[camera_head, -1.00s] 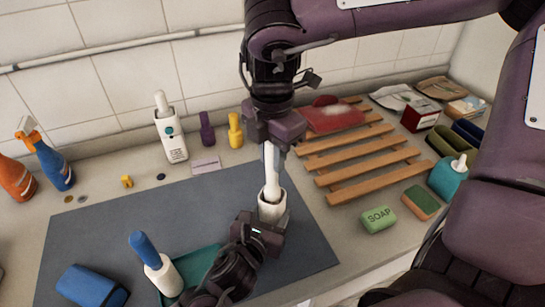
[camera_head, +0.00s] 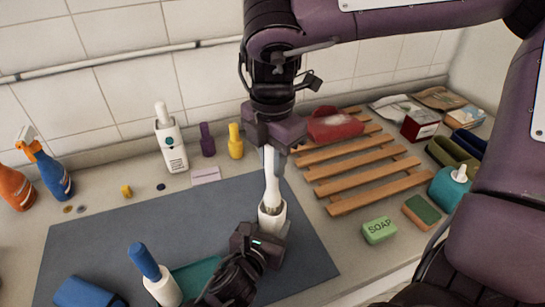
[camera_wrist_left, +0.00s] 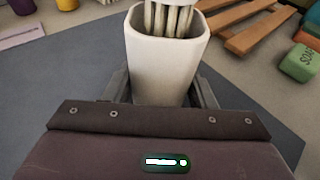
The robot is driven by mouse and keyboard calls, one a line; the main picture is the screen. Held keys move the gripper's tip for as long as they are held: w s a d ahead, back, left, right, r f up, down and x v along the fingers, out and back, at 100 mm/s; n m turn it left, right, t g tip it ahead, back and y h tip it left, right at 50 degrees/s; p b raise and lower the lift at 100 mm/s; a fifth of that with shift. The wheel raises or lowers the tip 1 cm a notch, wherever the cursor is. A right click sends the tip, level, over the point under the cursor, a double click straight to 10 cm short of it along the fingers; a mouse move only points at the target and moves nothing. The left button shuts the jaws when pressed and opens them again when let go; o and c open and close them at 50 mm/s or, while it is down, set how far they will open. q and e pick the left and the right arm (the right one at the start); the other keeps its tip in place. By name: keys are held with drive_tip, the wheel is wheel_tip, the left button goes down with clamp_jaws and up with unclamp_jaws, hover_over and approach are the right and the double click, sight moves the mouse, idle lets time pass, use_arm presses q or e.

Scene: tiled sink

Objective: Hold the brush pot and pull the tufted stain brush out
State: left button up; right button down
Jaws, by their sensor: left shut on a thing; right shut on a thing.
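The white brush pot (camera_head: 272,218) stands on the grey mat, with my left gripper (camera_head: 264,238) shut on it low on its side. The tufted stain brush (camera_head: 271,178) has a white handle, and my right gripper (camera_head: 272,145) is shut on its upper end from above. In the left wrist view the pot (camera_wrist_left: 167,65) sits between the fingers, and the brush's pale tuft strands (camera_wrist_left: 171,18) show in its mouth. The lower tuft is hidden inside the pot.
A blue-handled brush in a white holder (camera_head: 162,288) stands by a teal tray (camera_head: 195,277) at left. A slatted wooden rack (camera_head: 365,170), green soap (camera_head: 380,230) and a sponge (camera_head: 422,212) lie right. The mat (camera_head: 120,240) has free room left of the pot.

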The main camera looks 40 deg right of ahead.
sight(268, 230)
use_arm(q)
drive_tip(key=o, duration=1.1)
drive_tip(key=shift+c, duration=0.2)
drive_tip(key=v, duration=1.2)
drive_tip(key=shift+r, duration=0.1)
drive_tip(key=shift+r+p, duration=1.35)
use_arm(e)
drive_tip(key=shift+r, duration=1.9)
use_arm(q)
wheel_tip(268, 230, down, 3)
drive_tip(key=b, duration=0.3)
drive_tip(key=x, duration=0.5)
drive_tip(key=shift+d+r, duration=0.1)
drive_tip(key=shift+d, duration=0.05)
drive_tip(key=shift+w+d+f, duration=0.25)
drive_tip(key=shift+w+d, duration=0.15)
drive_tip(key=shift+d, duration=0.15)
use_arm(e)
drive_tip(key=shift+f, duration=1.9)
